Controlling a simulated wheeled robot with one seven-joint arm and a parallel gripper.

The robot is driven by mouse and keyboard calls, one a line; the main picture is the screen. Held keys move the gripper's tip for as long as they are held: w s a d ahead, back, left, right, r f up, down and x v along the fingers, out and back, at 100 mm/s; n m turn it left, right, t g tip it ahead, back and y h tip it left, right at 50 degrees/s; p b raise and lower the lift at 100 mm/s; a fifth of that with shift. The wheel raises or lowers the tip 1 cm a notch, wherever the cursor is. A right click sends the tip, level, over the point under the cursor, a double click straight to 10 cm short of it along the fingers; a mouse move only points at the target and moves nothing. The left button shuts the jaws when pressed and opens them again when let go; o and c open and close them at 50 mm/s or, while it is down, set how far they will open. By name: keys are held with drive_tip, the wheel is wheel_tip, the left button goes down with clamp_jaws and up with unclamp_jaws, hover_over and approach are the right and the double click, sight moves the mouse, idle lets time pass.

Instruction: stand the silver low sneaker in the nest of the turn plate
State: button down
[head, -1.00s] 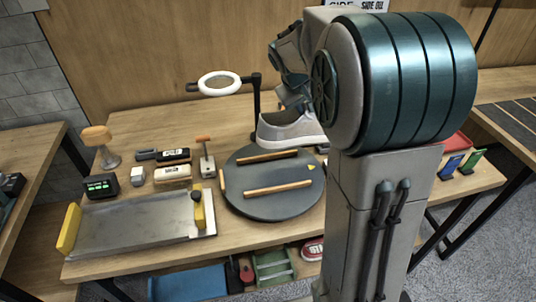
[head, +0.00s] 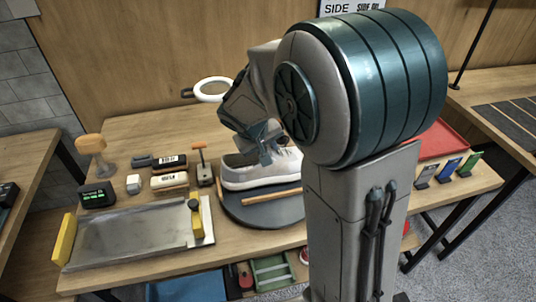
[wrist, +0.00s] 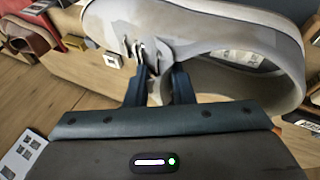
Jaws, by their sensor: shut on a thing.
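The silver low sneaker (head: 240,178) is upright with its sole down, over the dark round turn plate (head: 262,215). It covers the back part of the plate. One wooden bar (head: 272,197) of the nest shows in front of its sole; the other bar is hidden. I cannot tell whether the sole touches the plate. My gripper (head: 266,155) is shut on the sneaker's upper near its opening. In the wrist view the sneaker (wrist: 225,22) fills the top, with the fingers of my gripper (wrist: 150,68) pinching its edge.
A ring lamp (head: 211,90) stands behind the plate. A small stand with an orange handle (head: 201,165) is close to the sneaker's left end. Brushes (head: 169,180) and a metal tray (head: 135,238) lie further left. A red tray (head: 440,140) is at the right.

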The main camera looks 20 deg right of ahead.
drive_tip(key=shift+f, duration=1.65)
drive_tip(key=shift+f, duration=0.15)
drive_tip(key=c, duration=1.2)
unclamp_jaws()
drive_tip(key=shift+c, duration=0.2)
drive_tip(key=shift+r, duration=0.25)
drive_tip(key=v, duration=1.1)
drive_tip(key=s+d+m+y, duration=0.1)
drive_tip(key=s+d+y, duration=0.1)
drive_tip(key=s, duration=0.6)
drive_tip(key=s+d+f+g+y, duration=0.1)
drive_tip(key=s+d+y, duration=0.1)
drive_tip(key=s, duration=0.7)
drive_tip(key=shift+s+m, duration=0.25)
drive_tip(key=shift+m, duration=0.15)
